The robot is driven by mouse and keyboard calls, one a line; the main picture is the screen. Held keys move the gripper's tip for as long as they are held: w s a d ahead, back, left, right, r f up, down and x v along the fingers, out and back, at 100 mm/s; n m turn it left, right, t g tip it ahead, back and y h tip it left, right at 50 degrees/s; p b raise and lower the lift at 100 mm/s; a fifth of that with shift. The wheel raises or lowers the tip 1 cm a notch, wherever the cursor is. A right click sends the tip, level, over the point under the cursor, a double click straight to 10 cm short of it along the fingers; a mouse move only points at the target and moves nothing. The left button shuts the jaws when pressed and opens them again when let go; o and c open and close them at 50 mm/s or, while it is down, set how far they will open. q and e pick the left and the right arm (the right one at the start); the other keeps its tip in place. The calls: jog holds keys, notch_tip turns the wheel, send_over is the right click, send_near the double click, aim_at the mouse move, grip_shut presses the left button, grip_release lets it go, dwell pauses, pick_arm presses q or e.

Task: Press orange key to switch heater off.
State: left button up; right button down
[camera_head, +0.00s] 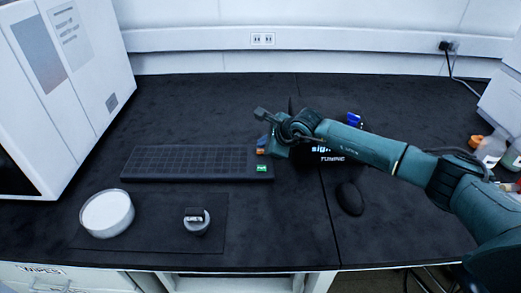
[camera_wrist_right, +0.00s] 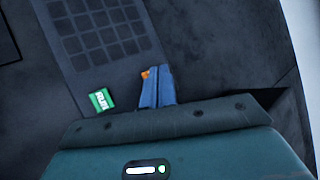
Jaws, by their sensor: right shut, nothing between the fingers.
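The orange key (camera_head: 260,151) is a small patch at the right end of the dark keyboard (camera_head: 190,161), above the green key (camera_head: 262,168). In the right wrist view the orange key (camera_wrist_right: 146,74) shows only in part, right at the tips of my blue fingers. My right gripper (camera_wrist_right: 157,71) is shut and empty, its fingers together. I cannot tell whether the fingertips touch the key. My left gripper is out of view.
A dark screen (camera_head: 332,160) with lettering is partly behind my right arm. A black mouse (camera_head: 349,198) lies in front of it. A white round dish (camera_head: 107,213) and a small round holder (camera_head: 196,221) stand at the front left. Bottles (camera_head: 490,149) stand at the right.

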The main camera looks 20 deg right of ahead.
jog(key=shift+r+p, duration=1.85)
jog(key=shift+r, duration=1.2)
jog(key=shift+f, duration=0.1)
